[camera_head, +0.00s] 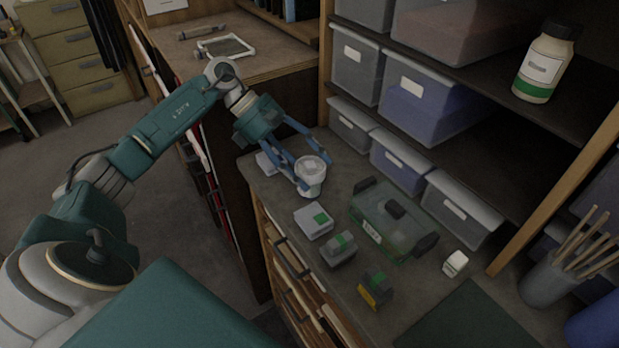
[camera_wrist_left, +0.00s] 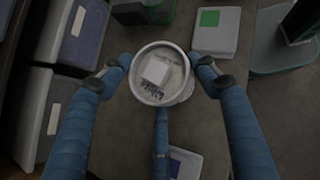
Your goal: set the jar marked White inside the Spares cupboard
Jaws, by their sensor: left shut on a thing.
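I cannot make out which place is the Spares cupboard; no such label is readable. My right gripper is not in view.
A green clear box (camera_head: 386,222) with dark clips, a white box with a green patch (camera_head: 313,220) and small dark blocks (camera_head: 340,250) crowd the worktop beside the jar. Lidded bins (camera_head: 404,160) line the back.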

